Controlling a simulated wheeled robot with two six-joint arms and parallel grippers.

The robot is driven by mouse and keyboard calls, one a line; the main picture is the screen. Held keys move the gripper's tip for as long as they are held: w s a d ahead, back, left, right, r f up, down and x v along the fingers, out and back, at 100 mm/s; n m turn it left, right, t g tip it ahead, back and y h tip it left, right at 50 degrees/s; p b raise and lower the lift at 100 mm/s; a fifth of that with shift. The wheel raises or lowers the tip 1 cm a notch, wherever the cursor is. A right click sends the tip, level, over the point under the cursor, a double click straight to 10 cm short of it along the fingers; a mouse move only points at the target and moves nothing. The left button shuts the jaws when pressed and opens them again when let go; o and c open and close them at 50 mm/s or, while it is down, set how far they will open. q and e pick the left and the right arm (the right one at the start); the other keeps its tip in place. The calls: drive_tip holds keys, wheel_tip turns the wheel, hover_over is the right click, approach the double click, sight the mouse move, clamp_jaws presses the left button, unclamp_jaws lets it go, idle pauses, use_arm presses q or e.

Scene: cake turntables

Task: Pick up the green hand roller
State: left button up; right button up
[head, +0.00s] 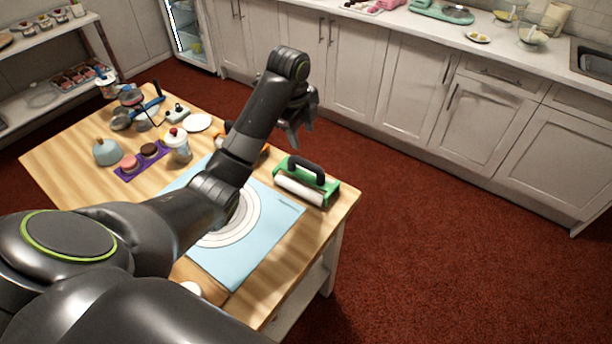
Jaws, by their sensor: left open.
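The green hand roller (318,193) lies near the right edge of the wooden table (70,160). It has a green frame, a white cylinder and a black handle on top. My left gripper (293,138) is open and empty, pointing down. It appears above the roller and a little to its left in the picture, apart from it. My left arm crosses the table and hides part of the blue mat (270,225). My right gripper is not in view.
A white turntable (243,213) sits on the blue mat, partly behind my arm. A purple tray with cakes (130,163), a shaker (177,145) and a grey dome (106,152) stand at the left. Red floor lies beyond the table's right edge.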

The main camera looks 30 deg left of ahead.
use_arm(q)
approach(307, 163)
drive_tip(key=x, duration=0.1)
drive_tip(key=p+x, duration=0.1)
drive_tip(key=x, duration=0.3)
drive_tip(key=shift+w+f, duration=0.1)
drive_tip(key=shift+w, duration=0.2)
drive_tip(key=shift+f, duration=0.3)
drive_tip(key=p+x, duration=0.1)
drive_tip(key=x, duration=0.3)
drive_tip(key=shift+s+f+p, duration=0.15)
drive_tip(key=shift+f+p, duration=0.05)
drive_tip(key=shift+p, duration=0.15)
drive_tip(key=shift+f, duration=0.6)
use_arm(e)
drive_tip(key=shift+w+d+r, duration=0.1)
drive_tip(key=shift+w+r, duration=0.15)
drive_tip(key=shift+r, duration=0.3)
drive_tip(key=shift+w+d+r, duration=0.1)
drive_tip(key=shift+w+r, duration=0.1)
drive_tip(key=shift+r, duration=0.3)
use_arm(q)
drive_tip(key=shift+c, duration=0.3)
drive_tip(key=shift+r, duration=0.1)
clamp_jaws()
